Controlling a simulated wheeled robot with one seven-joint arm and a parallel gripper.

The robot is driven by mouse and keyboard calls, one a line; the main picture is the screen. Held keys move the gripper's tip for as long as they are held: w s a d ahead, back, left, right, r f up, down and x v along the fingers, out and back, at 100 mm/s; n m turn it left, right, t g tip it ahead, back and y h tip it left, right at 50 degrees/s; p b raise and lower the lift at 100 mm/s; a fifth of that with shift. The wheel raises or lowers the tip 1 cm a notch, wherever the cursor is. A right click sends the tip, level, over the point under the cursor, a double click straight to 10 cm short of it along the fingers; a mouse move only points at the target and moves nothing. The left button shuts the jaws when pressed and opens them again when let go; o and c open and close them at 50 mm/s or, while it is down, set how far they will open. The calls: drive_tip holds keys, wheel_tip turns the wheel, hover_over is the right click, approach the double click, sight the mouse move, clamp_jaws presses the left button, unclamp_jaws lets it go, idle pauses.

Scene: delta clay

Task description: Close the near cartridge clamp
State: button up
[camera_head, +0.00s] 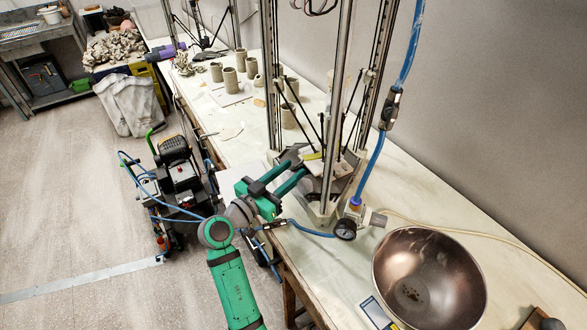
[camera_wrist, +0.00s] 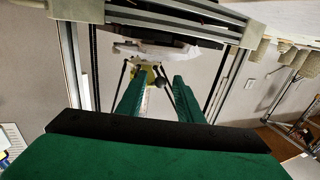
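The near delta printer (camera_head: 330,90) stands on the long table with its tall metal posts. My gripper (camera_head: 295,170) reaches in between its posts from the left. In the wrist view its two green fingers (camera_wrist: 160,77) are apart, with nothing visibly held. A small pale yellow part (camera_wrist: 150,73) shows just beyond and between the fingertips. A yellow strip (camera_head: 312,156) also shows beside the fingertips in the head view, and may be the clamp's lever. I cannot tell whether the clamp is open or whether a finger touches it.
Thin black rods and the posts closely surround the fingers. A blue hose (camera_head: 372,160) and a gauge (camera_head: 346,229) are at the near post. A large metal bowl (camera_head: 430,280) stands at the right. Clay cups (camera_head: 230,80) stand farther along the table.

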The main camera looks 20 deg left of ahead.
drive_tip(key=shift+x, duration=0.95)
clamp_jaws()
drive_tip(key=shift+w, duration=0.1)
drive_tip(key=shift+d+r, duration=0.1)
